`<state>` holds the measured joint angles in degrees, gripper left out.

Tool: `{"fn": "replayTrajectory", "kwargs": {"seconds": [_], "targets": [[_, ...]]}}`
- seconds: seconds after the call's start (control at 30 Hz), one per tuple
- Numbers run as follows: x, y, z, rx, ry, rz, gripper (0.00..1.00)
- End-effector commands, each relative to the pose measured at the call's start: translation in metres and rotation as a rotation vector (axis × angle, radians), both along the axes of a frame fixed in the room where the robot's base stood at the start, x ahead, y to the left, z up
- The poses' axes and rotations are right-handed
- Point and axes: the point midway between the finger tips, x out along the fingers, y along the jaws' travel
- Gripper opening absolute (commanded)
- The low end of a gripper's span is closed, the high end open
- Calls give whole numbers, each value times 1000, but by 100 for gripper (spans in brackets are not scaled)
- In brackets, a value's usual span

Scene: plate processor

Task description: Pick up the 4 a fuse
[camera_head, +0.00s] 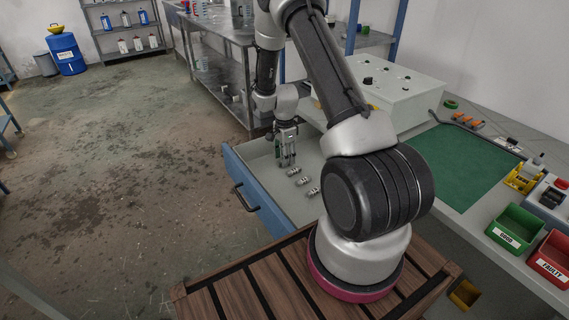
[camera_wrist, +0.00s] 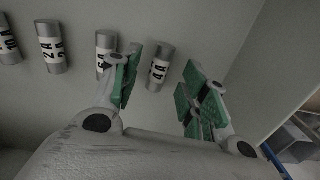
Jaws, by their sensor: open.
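The 4 A fuse (camera_wrist: 160,68), a grey cylinder with a white label, lies in the drawer and shows in the wrist view between the green-padded fingers of my gripper (camera_wrist: 164,66). The fingers are spread apart, and whether they touch it I cannot tell. In the head view my gripper (camera_head: 286,163) points down into the open drawer (camera_head: 265,168); the 4 A fuse cannot be made out there. Left of it in the wrist view are a fuse partly hidden by a finger (camera_wrist: 106,42), a 2 A fuse (camera_wrist: 52,46) and one cut by the edge (camera_wrist: 8,42).
The blue drawer front (camera_head: 252,190) and side walls surround the fuses. A workbench with a green mat (camera_head: 465,165), a white control box (camera_head: 390,90), a green bin (camera_head: 515,228) and a red bin (camera_head: 552,258) stands to the right. A metal table (camera_head: 225,70) is behind.

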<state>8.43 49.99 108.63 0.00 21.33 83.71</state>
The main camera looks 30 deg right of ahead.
Motion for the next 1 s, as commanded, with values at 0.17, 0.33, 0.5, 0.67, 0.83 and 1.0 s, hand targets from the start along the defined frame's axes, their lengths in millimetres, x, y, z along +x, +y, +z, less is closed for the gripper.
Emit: {"fn": "replayTrajectory", "kwargs": {"seconds": [0.17,0.33,0.5,0.67,0.83,1.0], "targets": [[0,1,-15,0,1,1,44],[0,1,-16,0,0,1,44],[0,1,-16,0,1,1,19],[0,1,-15,0,1,1,0],[0,1,-15,0,1,1,0],[0,0,-5,0,-2,1,0]]}}
